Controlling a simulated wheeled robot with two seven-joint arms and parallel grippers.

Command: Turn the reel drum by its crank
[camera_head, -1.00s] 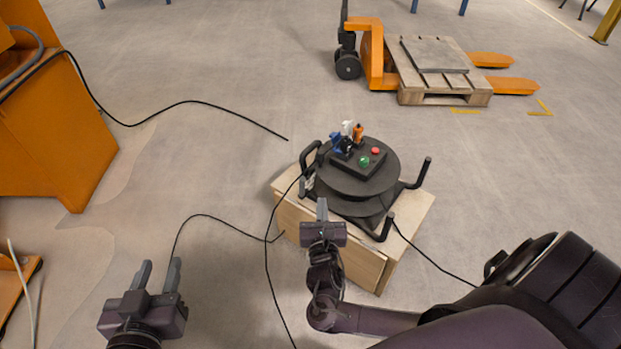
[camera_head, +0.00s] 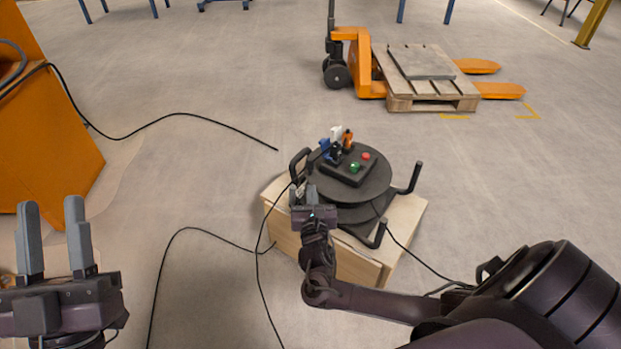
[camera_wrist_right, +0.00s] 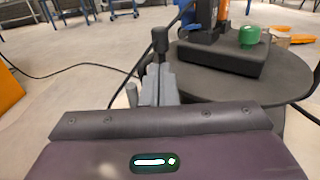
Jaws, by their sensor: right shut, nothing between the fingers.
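The reel drum (camera_head: 340,184) has dark round discs in a black frame on a wooden box; its edge also shows in the wrist view (camera_wrist_right: 210,72). A dark upright knob (camera_wrist_right: 160,40), which looks like the crank grip, stands just beyond my right fingertips in the wrist view. In the head view I cannot make it out clearly. My right gripper (camera_head: 311,192) is at the drum's near left side. Its fingers (camera_wrist_right: 157,80) are shut with nothing between them; whether they touch the knob I cannot tell. My left gripper (camera_head: 52,205) is open and empty at the far left.
A control box (camera_head: 350,165) with green and red buttons and connectors sits on top of the drum. The wooden box (camera_head: 405,218) carries the reel. Black cables (camera_head: 160,265) run over the floor. An orange cabinet (camera_head: 50,140) stands left. A pallet truck (camera_head: 368,65) stands behind.

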